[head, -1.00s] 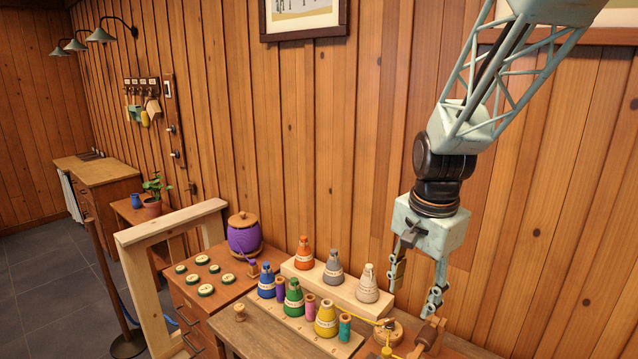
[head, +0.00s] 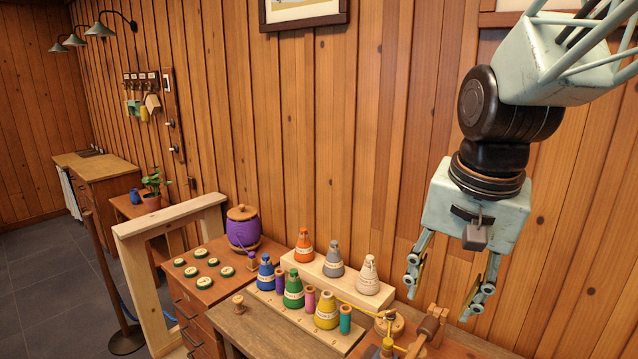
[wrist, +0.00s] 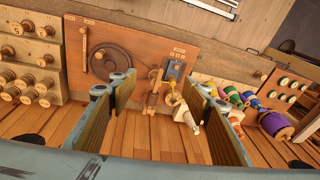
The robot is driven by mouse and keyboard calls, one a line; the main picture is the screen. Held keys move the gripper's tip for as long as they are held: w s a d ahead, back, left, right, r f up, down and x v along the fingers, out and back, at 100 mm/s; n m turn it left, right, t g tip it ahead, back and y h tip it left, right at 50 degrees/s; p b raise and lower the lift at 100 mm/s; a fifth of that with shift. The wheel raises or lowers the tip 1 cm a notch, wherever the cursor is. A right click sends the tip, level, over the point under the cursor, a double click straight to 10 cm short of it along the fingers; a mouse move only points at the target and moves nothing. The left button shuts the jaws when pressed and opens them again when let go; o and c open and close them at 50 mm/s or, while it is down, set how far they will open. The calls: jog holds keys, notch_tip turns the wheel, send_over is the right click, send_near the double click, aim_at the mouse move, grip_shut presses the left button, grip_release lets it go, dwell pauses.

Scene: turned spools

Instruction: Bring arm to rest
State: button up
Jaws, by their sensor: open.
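My gripper (head: 446,290) hangs from the arm at the right of the head view, in front of the plank wall. Its two fingers are apart and nothing is between them. It is above and to the right of the spool racks, clear of the bench. In the wrist view my gripper (wrist: 165,125) also shows spread fingers, with the bench seen beyond them.
Coloured cone spools, such as the yellow one (head: 326,312) and the orange one (head: 304,247), stand on pale racks below. A wooden winding device (head: 428,325) stands at the bench's right. A purple barrel (head: 242,228) is on the cabinet.

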jog(key=s+n+t+b, duration=0.1)
jog(key=s+n+b, duration=0.4)
jog(key=s, duration=1.5)
jog(key=shift+s+f+n+b, duration=0.25)
jog(key=shift+f+n+b, duration=0.05)
jog(key=shift+n, duration=0.4)
dwell(1.5)
